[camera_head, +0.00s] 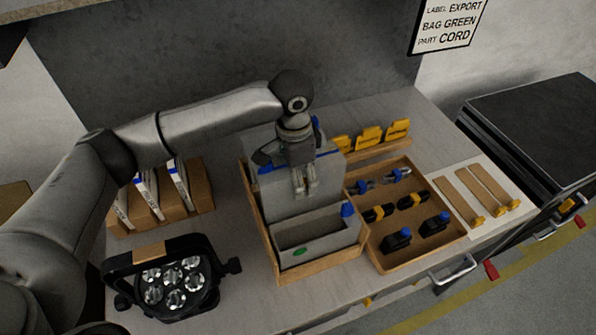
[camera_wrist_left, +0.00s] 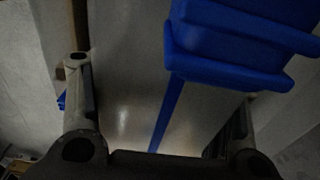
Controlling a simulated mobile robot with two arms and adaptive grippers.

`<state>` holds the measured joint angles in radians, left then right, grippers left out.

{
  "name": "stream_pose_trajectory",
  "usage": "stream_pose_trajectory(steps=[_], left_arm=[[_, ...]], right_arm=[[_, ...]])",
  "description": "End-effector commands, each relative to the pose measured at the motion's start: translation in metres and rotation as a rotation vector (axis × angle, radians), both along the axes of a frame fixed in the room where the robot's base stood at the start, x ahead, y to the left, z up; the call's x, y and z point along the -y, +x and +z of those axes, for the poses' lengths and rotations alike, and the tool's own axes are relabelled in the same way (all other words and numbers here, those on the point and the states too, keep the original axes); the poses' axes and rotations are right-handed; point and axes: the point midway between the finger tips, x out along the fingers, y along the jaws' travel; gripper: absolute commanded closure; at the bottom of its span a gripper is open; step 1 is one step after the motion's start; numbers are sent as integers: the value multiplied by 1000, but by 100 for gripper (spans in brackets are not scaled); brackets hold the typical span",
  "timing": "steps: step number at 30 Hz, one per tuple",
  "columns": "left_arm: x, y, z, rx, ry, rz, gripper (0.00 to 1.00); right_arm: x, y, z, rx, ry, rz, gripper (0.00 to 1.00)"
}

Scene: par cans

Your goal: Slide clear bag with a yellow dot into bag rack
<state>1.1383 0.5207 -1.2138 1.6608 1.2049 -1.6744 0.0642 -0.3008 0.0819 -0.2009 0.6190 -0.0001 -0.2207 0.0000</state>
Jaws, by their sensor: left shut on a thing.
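My left gripper (camera_head: 304,190) points down over the wooden bag rack (camera_head: 322,269) in the middle of the table. It is shut on a clear, greyish bag with a blue strip; the bag's sheet (camera_wrist_left: 135,75) and blue part (camera_wrist_left: 225,45) show between and in front of the fingers in the left wrist view. In the head view the held bag cannot be told clearly from the grey bags behind the fingers. A front bag with a green dot (camera_head: 300,252) stands in the rack. No yellow dot is visible. My right gripper is not in view.
A wooden tray (camera_head: 385,265) with plugs and connectors is right of the rack. Yellow-tagged items (camera_head: 369,137) stand behind it. A black par light (camera_head: 172,285) is at front left, near a wooden holder (camera_head: 203,190) with white-and-blue items. A white sheet with strips (camera_head: 455,200) lies at right.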

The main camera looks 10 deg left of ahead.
Motion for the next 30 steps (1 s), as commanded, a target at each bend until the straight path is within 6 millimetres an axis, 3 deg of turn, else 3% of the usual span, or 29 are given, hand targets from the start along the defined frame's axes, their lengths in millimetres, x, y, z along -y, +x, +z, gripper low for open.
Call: stream_pose_trajectory(steps=[6,7,13,24,30], left_arm=[[0,0,0,0,0,0,56],[0,0,0,0,0,0,34],[0,0,0,0,0,0,9],[0,0,1,0,0,0,9],[-1,0,27,3,-1,1,9]], right_arm=[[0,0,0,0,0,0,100],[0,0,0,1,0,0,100],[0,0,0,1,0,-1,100],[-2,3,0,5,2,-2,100],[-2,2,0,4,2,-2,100]])
